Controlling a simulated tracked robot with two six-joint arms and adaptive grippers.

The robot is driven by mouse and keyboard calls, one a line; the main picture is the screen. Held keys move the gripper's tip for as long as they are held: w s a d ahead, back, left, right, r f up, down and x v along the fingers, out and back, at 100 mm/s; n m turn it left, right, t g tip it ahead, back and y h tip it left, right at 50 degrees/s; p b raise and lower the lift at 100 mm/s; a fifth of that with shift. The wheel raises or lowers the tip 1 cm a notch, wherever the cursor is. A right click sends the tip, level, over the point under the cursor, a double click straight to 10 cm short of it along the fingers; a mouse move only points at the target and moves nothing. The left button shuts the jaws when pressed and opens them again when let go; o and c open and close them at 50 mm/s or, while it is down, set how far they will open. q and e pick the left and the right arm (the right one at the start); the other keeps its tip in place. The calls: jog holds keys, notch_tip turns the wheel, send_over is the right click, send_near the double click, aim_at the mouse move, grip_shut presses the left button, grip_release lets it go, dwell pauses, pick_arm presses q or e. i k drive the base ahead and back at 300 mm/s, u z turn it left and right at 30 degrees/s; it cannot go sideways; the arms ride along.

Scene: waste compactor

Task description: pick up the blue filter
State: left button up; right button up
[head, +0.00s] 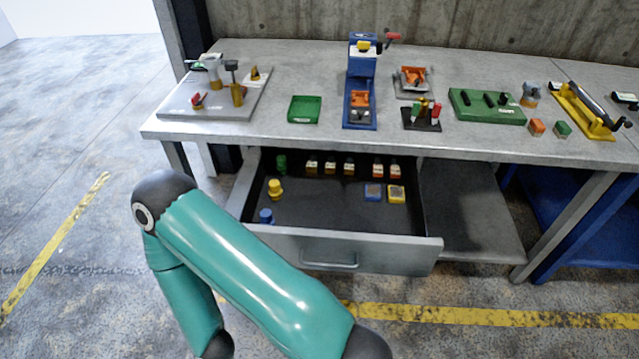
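One is a small blue knobbed piece (267,216) at the drawer's front left, partly hidden by the front wall. Neither gripper shows; only teal links of one of my arms are in view, in front of and left of the drawer.
The bench top (290,70) above carries a blue press (360,85), a green tray (305,109) and a green block (486,106). The drawer's middle is clear.

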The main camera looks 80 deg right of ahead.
aim_at(373, 193)
jog(key=k, duration=1.9)
jog(key=z, duration=1.1)
jog(key=i, duration=0.5)
